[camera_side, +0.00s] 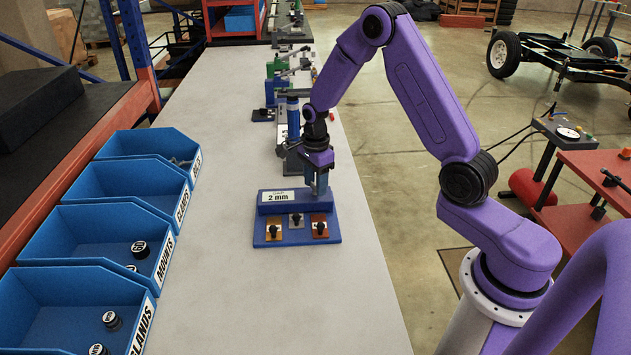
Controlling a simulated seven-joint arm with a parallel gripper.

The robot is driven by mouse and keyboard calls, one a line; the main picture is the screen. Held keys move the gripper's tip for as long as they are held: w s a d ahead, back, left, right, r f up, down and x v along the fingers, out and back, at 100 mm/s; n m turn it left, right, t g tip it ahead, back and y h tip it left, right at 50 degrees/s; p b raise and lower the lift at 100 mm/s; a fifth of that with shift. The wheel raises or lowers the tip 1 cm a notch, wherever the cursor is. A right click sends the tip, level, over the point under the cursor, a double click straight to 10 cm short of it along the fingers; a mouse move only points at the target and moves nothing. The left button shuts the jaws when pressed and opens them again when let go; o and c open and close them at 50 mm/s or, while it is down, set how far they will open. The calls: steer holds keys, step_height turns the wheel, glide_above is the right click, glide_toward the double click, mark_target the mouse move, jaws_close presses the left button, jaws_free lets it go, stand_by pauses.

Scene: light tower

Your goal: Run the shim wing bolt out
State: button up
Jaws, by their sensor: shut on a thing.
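A blue fixture (262,238) with a raised back block labelled "2 mm" sits on the grey bench. Three small plates lie on its front ledge: a yellow-orange one (273,232), a grey one (296,221) and an orange-red one (320,229). Each carries a black knob. My gripper (319,194) points down at the right end of the raised block, behind the orange-red plate. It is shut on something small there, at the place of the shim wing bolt. The fingers hide the bolt, so its shape and how far it is threaded do not show.
Blue bins (75,310) with black round parts line the bench's left side, one labelled "MOUNTS". Several other fixtures (290,112) stand behind my gripper along the bench. The bench surface (215,290) left of and in front of the fixture is clear.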

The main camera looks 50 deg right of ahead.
steer(key=n, duration=0.5)
steer(key=shift+n, duration=0.3)
steer(key=n, duration=1)
steer(key=shift+s+f+n, duration=0.1)
steer(key=shift+n, duration=0.3)
steer(key=n, duration=0.5)
steer(key=shift+n, duration=0.3)
steer(key=n, duration=1)
steer(key=shift+n, duration=0.4)
steer(key=n, duration=1.1)
